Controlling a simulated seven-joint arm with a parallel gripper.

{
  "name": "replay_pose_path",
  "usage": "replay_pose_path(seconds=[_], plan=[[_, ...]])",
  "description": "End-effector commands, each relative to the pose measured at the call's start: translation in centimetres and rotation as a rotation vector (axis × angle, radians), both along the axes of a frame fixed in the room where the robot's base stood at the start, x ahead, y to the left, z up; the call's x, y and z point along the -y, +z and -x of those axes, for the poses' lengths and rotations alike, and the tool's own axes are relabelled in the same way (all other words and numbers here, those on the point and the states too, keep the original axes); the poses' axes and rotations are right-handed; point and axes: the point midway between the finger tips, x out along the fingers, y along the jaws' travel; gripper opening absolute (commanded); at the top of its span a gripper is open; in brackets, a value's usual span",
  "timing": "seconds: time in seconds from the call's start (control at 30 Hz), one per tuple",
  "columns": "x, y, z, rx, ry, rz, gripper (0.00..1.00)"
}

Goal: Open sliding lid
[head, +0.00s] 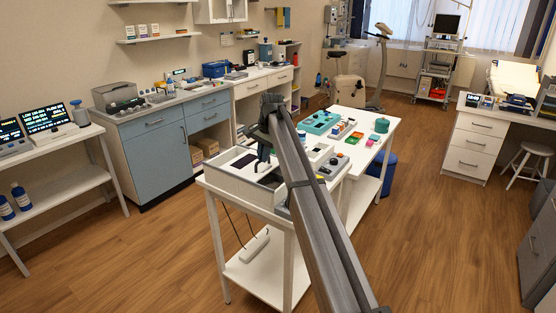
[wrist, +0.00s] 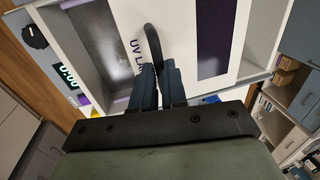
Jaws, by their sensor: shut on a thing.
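A white box (head: 232,188) stands on the white cart in the head view. Its white sliding lid (wrist: 180,30) bears printed letters starting "UV LA" and a dark purple window (wrist: 213,35). A black curved handle (wrist: 153,42) stands up from the lid. My gripper (wrist: 157,82) is shut on this handle; in the head view its fingers (head: 263,166) are at the box top, partly hidden by my arm. To the left of the lid in the wrist view, a grey interior (wrist: 95,45) shows uncovered. How far the lid has slid is unclear.
A grey control device (head: 333,167) is right of the box on the cart (head: 288,226). Behind it, a white table holds a teal case (head: 320,122) and small coloured trays (head: 338,160). In the wrist view, a green display (wrist: 68,75) is left of the opening.

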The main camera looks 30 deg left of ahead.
Motion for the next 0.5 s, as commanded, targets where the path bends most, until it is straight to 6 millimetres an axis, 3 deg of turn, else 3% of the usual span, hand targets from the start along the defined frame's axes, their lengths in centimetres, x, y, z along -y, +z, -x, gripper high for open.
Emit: replay_pose_path(seconds=[0.03, 0.2, 0.5], plan=[[-2.2, 0.1, -0.3, 0.0, 0.002, -0.001, 0.0], [-5.1, 0.1, -0.2, 0.001, 0.001, 0.0, 0.0], [-5.2, 0.1, -0.1, 0.002, -0.001, -0.001, 0.0]])
